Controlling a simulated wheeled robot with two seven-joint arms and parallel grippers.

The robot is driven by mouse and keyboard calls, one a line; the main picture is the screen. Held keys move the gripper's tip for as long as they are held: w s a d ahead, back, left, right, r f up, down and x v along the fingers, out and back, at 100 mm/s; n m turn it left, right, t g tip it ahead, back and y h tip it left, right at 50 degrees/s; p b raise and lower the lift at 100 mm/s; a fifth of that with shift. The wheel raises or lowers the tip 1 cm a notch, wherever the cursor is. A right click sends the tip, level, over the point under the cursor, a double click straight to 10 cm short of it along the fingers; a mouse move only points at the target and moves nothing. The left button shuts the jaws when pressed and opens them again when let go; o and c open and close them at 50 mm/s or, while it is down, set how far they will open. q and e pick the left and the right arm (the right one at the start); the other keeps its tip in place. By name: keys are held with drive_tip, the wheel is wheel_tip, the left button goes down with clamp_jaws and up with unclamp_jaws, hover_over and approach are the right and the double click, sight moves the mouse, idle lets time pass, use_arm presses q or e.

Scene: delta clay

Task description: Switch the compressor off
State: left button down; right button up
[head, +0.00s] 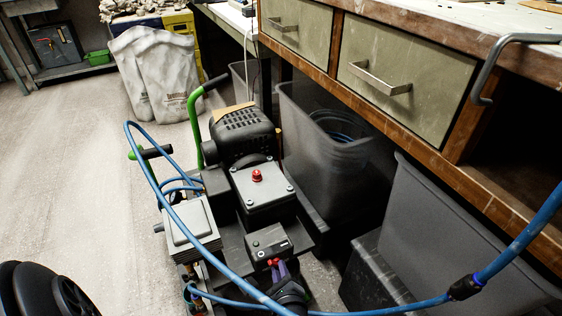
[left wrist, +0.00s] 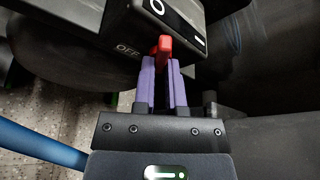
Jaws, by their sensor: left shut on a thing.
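The compressor (head: 243,133) stands on the floor, with a black ribbed motor, a green handle and a grey box with a red knob. At its near end is a dark switch box (head: 262,241), which also shows in the left wrist view (left wrist: 185,22) with an "OFF" mark at its left. A small red switch lever (left wrist: 165,44) sticks out of the box's near face. My left gripper (head: 279,270) is at this face, its purple fingers (left wrist: 162,80) shut on the lever. The fingers hide part of the lever. My right gripper is not in view.
A blue hose (head: 178,216) loops over the compressor and runs right. Dark bins (head: 335,160) stand close on the right, below a wooden workbench (head: 430,150) with drawers. White sacks (head: 158,75) stand behind. The floor at left is mostly clear.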

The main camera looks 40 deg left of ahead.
use_arm(q)
drive_tip(key=shift+a+n+t, duration=0.2)
drive_tip(key=shift+n+t, duration=0.1)
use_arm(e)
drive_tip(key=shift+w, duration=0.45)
use_arm(q)
drive_tip(key=shift+w+r, duration=0.1)
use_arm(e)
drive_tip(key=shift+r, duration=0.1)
